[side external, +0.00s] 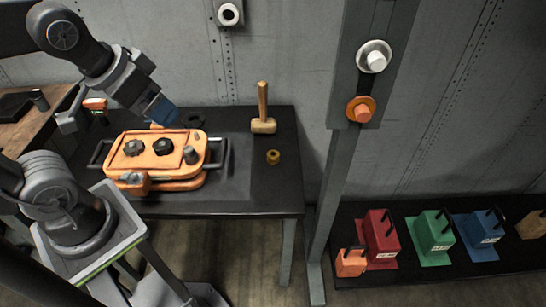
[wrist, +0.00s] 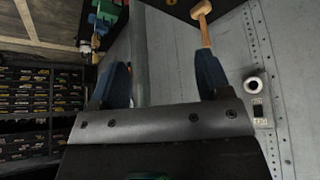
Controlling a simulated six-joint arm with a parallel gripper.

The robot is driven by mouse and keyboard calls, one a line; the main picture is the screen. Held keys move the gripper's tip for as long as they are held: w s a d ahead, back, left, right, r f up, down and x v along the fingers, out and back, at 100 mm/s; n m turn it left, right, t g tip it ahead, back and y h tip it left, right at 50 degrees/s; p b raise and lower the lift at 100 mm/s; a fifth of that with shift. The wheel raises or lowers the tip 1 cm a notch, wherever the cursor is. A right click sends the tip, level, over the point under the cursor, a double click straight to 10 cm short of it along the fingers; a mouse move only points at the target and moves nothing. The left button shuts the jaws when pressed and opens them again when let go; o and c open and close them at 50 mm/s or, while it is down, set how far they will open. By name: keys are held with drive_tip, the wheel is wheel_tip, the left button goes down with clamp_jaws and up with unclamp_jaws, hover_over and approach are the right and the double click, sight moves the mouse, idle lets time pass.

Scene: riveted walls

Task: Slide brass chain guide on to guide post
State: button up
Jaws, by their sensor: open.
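A small brass-coloured piece (side external: 273,156), which looks like the chain guide, sits on the dark table right of the orange housing (side external: 155,155). I cannot tell which is the guide post. My gripper (side external: 163,108) is above the back of the housing, left of the brass piece and apart from it. In the wrist view its blue fingers (wrist: 161,75) are spread, with nothing between them.
A wooden mallet (side external: 263,122) stands on its head behind the brass piece, handle up. The grey column (side external: 338,160) rises right of the table (side external: 240,206). Red (side external: 380,230), green (side external: 434,230) and blue (side external: 480,228) blocks sit on a low bench. The table's front right is clear.

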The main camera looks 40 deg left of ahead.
drive_tip(key=w+n+g, duration=0.2)
drive_tip(key=w+n, duration=0.5)
drive_tip(key=w, duration=0.5)
drive_tip(key=n+g, duration=0.4)
drive_tip(key=n, duration=1.3)
hover_over(273, 155)
wheel_tip(273, 155, down, 23)
drive_tip(key=f, duration=0.8)
drive_tip(key=shift+s+d+f, duration=0.1)
drive_tip(key=shift+s+d, duration=0.05)
drive_tip(key=shift+s, duration=0.2)
drive_tip(key=shift+d+f, duration=0.15)
drive_tip(key=shift+f, duration=3.1)
drive_tip(key=shift+c, duration=0.3)
drive_tip(key=c, duration=1)
